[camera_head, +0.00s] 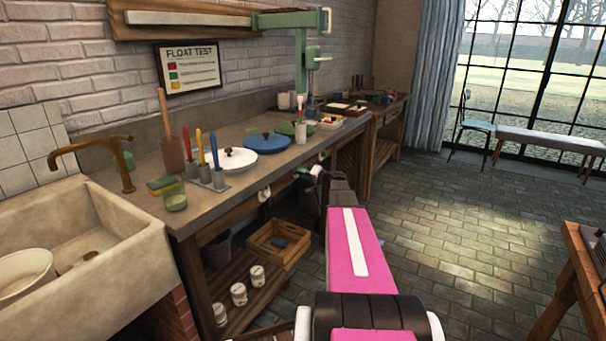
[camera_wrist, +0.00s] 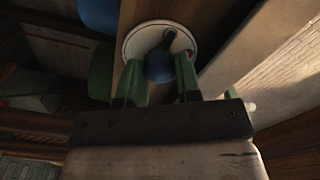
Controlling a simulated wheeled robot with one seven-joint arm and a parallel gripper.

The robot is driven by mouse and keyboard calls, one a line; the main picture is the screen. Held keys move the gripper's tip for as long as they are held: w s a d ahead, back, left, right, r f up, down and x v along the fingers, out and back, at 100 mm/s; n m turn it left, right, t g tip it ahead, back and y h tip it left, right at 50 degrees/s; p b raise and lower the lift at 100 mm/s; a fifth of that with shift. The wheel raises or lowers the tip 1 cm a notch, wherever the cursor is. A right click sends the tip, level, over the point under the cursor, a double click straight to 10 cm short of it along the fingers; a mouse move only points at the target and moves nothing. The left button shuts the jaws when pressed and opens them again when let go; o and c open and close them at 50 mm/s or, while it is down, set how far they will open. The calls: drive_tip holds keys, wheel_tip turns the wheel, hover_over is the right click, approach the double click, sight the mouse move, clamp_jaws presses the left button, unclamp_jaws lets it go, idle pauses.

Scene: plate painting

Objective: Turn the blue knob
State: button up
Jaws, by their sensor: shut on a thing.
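The blue knob (camera_wrist: 159,66) sits on a round white dial plate (camera_wrist: 134,43) on a wooden face in the wrist view. A dark pointer or lever (camera_wrist: 176,40) shows at the dial, angled up. The two green fingers of my gripper (camera_wrist: 159,82) are on either side of the knob, shut on it. In the head view my pink arm reaches to the front edge of the workbench, and its end is near the bench edge (camera_head: 314,176). The blue knob itself cannot be made out there.
A stone sink (camera_head: 125,215) is at left. Below the bench are a wooden crate (camera_head: 277,250) and white jars (camera_head: 238,294).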

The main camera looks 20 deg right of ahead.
drive_tip(key=shift+f, duration=0.1)
drive_tip(key=o, duration=0.9)
drive_tip(key=v, duration=1.1)
drive_tip(key=s+a+f+n+g+h, duration=0.1)
drive_tip(key=s+a+f+g, duration=0.25)
drive_tip(key=a, duration=0.35)
drive_tip(key=s+a+f+n+g+h, duration=0.1)
drive_tip(key=s+a+f+g, duration=0.25)
drive_tip(key=a, duration=0.45)
drive_tip(key=s+a+f+n+g, duration=0.1)
drive_tip(key=s+a+f+g, duration=0.2)
drive_tip(key=a, duration=0.4)
drive_tip(key=s+a+f+g+h, duration=0.1)
drive_tip(key=s+a+f+h, duration=0.1)
drive_tip(key=s, duration=0.3)
drive_tip(key=s+a+f+n+g+h, duration=0.1)
drive_tip(key=s+a+f+h, duration=0.1)
drive_tip(key=s+a+h, duration=0.1)
drive_tip(key=s+a+f+g+h, duration=0.2)
drive_tip(key=s+a+h, duration=0.1)
drive_tip(key=s, duration=0.4)
drive_tip(key=shift+s+h, duration=0.3)
drive_tip(key=shift+h, duration=0.2)
